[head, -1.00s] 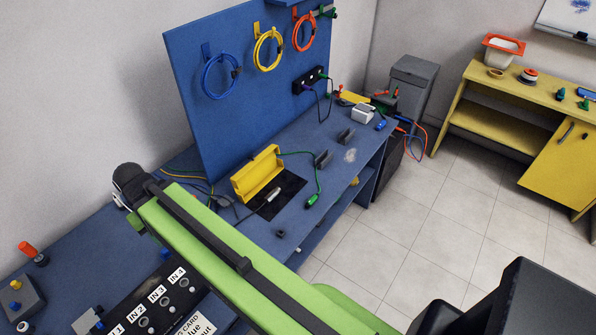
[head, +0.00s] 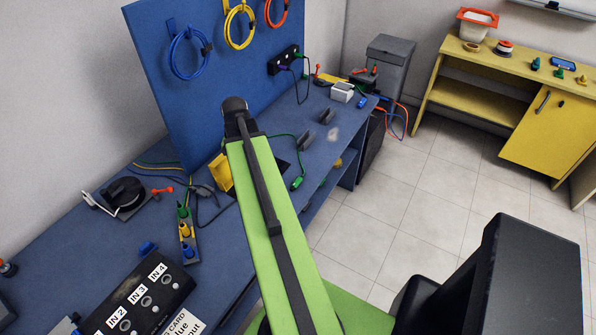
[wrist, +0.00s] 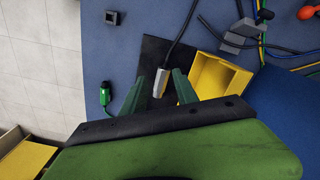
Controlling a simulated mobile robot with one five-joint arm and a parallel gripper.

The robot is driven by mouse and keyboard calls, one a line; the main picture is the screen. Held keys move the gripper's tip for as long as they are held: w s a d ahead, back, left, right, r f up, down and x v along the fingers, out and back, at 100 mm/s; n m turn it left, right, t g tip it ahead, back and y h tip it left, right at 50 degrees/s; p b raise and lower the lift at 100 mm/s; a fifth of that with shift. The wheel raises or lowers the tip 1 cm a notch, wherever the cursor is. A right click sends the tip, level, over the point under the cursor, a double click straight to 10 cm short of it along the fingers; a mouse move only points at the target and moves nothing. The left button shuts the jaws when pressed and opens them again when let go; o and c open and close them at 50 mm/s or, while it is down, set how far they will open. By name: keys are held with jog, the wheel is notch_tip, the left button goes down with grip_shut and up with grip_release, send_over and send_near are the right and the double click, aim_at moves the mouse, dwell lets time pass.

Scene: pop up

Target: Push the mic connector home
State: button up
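A silver connector (wrist: 160,84) on a black cable, which looks like the mic connector, lies over a black panel (wrist: 150,60) beside an open yellow box (wrist: 217,78) in the wrist view. My gripper (wrist: 158,76) is open, with one green finger on each side of the silver connector in the picture. I cannot tell how far above it the fingers are, and they do not visibly touch it. In the head view my arm hides the connector and most of the yellow box (head: 221,176). The connector's socket cannot be made out.
A green connector (wrist: 105,95) lies on the blue bench left of the panel in the wrist view. Loose cables and grey blocks (wrist: 238,37) lie beyond the yellow box. In the head view a labelled input box (head: 140,295) stands at the near left, and a blue pegboard (head: 190,90) rises behind.

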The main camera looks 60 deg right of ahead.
aim_at(297, 180)
jog(key=s+d+f+m, duration=0.1)
jog(key=s+d, duration=0.3)
jog(key=s+d+m+b, duration=0.1)
jog(key=s+d+m, duration=0.1)
jog(key=s+d, duration=0.2)
jog(key=s+d+f+m, duration=0.1)
jog(key=s+d+m, duration=0.1)
jog(key=s+d, duration=0.2)
jog(key=shift+s+d+f+b, duration=0.15)
jog(key=shift+d+f+b, duration=0.15)
jog(key=shift+d, duration=0.15)
notch_tip(297, 180, down, 9)
jog(key=b, duration=0.8)
jog(key=shift+r+b, duration=0.1)
jog(key=shift+b, duration=0.3)
jog(key=shift+r+p, duration=0.45)
jog(key=shift+c, duration=0.9)
grip_shut()
notch_tip(297, 180, up, 5)
jog(key=p, duration=0.5)
